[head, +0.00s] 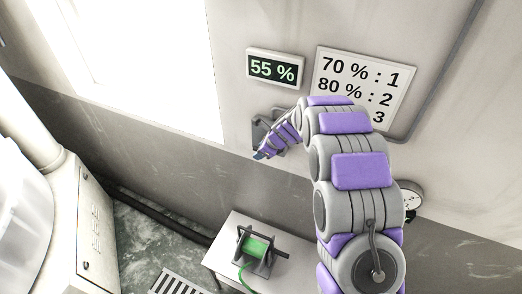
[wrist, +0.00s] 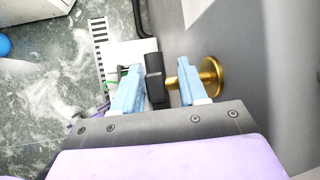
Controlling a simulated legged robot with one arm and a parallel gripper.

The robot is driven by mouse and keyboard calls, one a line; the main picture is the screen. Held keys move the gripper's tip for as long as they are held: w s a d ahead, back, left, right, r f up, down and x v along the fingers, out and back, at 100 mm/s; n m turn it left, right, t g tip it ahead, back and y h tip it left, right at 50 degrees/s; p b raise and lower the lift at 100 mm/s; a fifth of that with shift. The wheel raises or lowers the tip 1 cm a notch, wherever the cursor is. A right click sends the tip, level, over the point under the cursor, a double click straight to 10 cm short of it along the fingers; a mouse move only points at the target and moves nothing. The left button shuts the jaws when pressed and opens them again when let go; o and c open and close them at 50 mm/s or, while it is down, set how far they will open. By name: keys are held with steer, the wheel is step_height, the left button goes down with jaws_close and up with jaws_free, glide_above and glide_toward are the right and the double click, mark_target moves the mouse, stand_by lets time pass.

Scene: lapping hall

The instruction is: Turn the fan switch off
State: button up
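In the wrist view, a black handle (wrist: 154,78) on a brass stem with a round brass base (wrist: 211,77) stands out from the grey wall. I take it for the fan switch; no label shows. My gripper (wrist: 159,68) has its two pale blue fingers apart, one on each side of the handle. A gap shows between the handle and the right finger; whether the left finger touches it I cannot tell. In the head view my gripper (head: 264,152) is at the wall below the display, in front of a dark grey plate (head: 259,131), partly hidden by my arm.
A display (head: 274,69) reads 55 %. A sign (head: 398,65) lists 70 % : 1 and 80 % : 2; my arm covers part of its last line. A white table (head: 222,262) with a green reel (head: 257,247) stands below. A gauge (head: 411,196) is right of my arm.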

steer(key=b+v, duration=0.2)
steer(key=v, duration=1.5)
steer(key=shift+s, duration=0.1)
